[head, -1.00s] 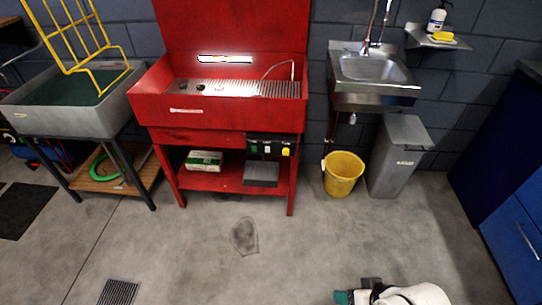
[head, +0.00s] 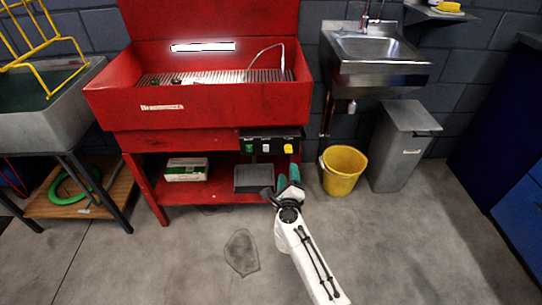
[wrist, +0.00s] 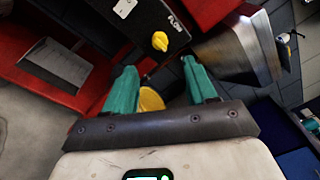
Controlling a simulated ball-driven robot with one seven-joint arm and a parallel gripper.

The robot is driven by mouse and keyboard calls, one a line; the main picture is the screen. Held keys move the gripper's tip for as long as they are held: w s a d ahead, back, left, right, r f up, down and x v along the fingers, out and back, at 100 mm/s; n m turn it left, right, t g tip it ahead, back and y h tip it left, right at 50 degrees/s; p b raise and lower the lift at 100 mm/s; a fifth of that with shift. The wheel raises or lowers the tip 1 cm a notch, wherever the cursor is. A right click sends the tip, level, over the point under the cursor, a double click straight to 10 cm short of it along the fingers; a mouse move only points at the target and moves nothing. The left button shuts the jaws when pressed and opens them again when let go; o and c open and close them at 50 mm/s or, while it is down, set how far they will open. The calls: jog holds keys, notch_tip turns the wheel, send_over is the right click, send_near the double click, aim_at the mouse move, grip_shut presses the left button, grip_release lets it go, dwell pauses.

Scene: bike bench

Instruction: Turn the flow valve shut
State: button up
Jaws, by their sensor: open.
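The flow valve is a yellow knob (head: 289,149) at the right end of a black panel (head: 270,141) under the red basin. In the wrist view the yellow knob (wrist: 160,41) sits on the black panel (wrist: 146,22), with a partly readable white label beside it. My gripper (head: 288,178) is open and empty, below the panel and apart from the knob. In the wrist view its two teal fingers (wrist: 160,78) are spread, and the knob shows beyond the gap between them. The knob's exact turn angle cannot be told.
The red basin (head: 200,105) overhangs a red shelf holding a white-green box (head: 187,169) and a grey tray (head: 253,178). A yellow bucket (head: 343,172) and a grey bin (head: 402,146) stand to the right under a steel sink (head: 372,62). The floor in front is clear.

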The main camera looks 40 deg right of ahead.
aim_at(288, 152)
jog(key=b+x, duration=0.1)
jog(key=x, duration=0.2)
jog(key=b+x, duration=0.2)
jog(key=x, duration=0.2)
jog(key=b+x, duration=0.2)
jog(key=x, duration=0.2)
jog(key=shift+d+f, duration=0.15)
jog(key=shift+f, duration=0.1)
jog(key=shift+s, duration=0.1)
grip_shut()
